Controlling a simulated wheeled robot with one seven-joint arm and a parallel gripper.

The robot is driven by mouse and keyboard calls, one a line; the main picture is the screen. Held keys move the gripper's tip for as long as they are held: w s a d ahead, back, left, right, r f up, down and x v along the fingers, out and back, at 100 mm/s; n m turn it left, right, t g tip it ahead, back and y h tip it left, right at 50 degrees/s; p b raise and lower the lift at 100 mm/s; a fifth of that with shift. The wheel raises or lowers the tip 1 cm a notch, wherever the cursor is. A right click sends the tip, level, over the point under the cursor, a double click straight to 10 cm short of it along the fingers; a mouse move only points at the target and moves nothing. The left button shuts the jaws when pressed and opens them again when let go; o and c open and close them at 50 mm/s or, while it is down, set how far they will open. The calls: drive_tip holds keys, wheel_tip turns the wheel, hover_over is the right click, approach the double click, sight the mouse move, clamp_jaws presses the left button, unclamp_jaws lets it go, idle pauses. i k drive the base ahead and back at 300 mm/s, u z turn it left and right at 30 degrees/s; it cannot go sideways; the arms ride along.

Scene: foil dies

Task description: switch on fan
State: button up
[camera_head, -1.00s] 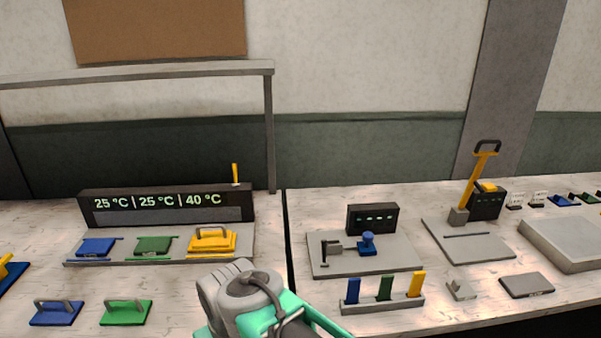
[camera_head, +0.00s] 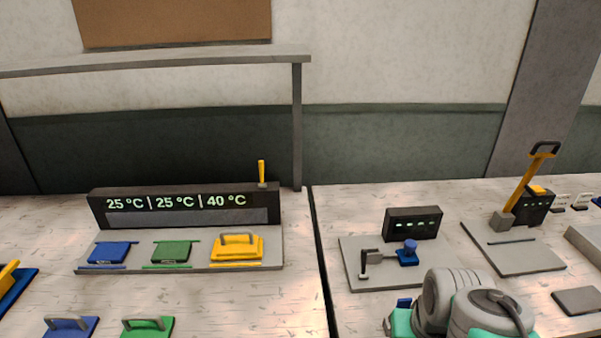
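I cannot make out a clear fan in the head view. A black display box (camera_head: 155,216) at the left reads 25 °C, 25 °C and 40 °C. A small yellow upright lever (camera_head: 262,172) stands on its top right end. Blue (camera_head: 109,252), green (camera_head: 171,252) and yellow (camera_head: 237,249) blocks sit on the grey plate in front of it; the yellow one has a handle. My grey and teal arm (camera_head: 470,308) shows at the bottom right, but my gripper's fingers are not visible.
A black indicator box (camera_head: 413,223) and a grey plate with a blue knob (camera_head: 409,247) stand right of the dark table gap. A yellow-handled press (camera_head: 525,188) is further right. Handled blue (camera_head: 70,328) and green (camera_head: 147,328) pieces lie at the front. Clear tabletop lies between.

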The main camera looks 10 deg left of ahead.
sight(262, 184)
drive_tip(key=z, duration=0.3)
drive_tip(key=k, duration=0.95)
drive_tip(key=u, duration=0.95)
drive_tip(key=i, duration=1)
drive_tip(key=z, duration=0.05)
drive_tip(key=k, duration=0.6)
drive_tip(key=u, duration=0.95)
drive_tip(key=i, duration=0.5)
